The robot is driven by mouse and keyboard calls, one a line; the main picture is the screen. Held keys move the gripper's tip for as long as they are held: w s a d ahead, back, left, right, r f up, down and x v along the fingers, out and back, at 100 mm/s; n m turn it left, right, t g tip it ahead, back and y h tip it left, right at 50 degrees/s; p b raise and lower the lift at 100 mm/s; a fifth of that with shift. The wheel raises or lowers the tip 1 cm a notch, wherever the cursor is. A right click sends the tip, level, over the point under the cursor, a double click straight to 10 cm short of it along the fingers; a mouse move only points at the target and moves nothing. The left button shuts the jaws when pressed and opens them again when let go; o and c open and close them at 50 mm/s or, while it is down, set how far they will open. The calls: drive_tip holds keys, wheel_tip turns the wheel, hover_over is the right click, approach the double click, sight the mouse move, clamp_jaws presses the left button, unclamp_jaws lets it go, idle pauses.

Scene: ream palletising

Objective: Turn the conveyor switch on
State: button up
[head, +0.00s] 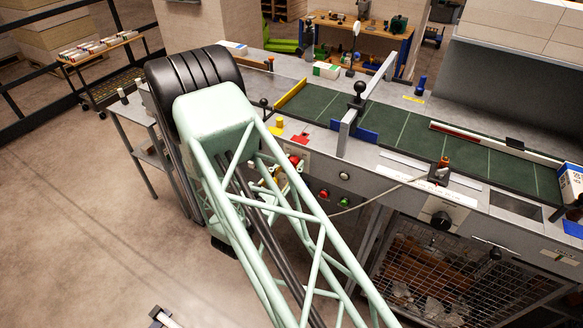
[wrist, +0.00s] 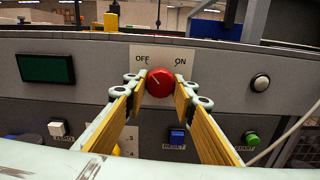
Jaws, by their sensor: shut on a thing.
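The conveyor switch is a red round knob (wrist: 160,83) on a pale plate marked OFF at left and ON at right. A pale mark on the knob points up and left, toward OFF. My gripper (wrist: 160,86) is shut on the knob, with one wooden-faced finger at its left side and one at its right. In the head view my gripper (head: 284,174) reaches the front panel of the conveyor bench, and my arm hides part of that panel. The green conveyor belt (head: 405,130) runs along the bench top.
The panel also carries a dark green display (wrist: 46,68), a white round button (wrist: 260,82), a blue button (wrist: 177,137) and a green button (wrist: 252,139). A cable (head: 375,196) hangs in front of the bench. A wire-mesh cage (head: 450,275) stands below. Open floor lies at left.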

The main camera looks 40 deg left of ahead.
drive_tip(key=shift+f+m+b, duration=0.15)
drive_tip(key=shift+m+b, duration=0.25)
drive_tip(key=shift+b, duration=0.15)
drive_tip(key=m+b, duration=0.4)
drive_tip(key=b, duration=0.2)
drive_tip(key=shift+a, duration=0.1)
drive_tip(key=m+b, duration=0.4)
drive_tip(key=b, duration=0.2)
drive_tip(key=shift+b, duration=0.35)
drive_tip(key=m+b, duration=0.4)
drive_tip(key=b, duration=0.4)
drive_tip(key=shift+m, duration=0.3)
drive_tip(key=shift+r+m+b, duration=0.2)
drive_tip(key=shift+m+b, duration=1.3)
drive_tip(key=shift+b, duration=0.1)
drive_tip(key=shift+r+m+b, duration=0.1)
drive_tip(key=shift+m+b, duration=0.2)
drive_tip(key=shift+m, duration=0.2)
drive_tip(key=o, duration=0.8)
drive_tip(key=shift+o, duration=0.2)
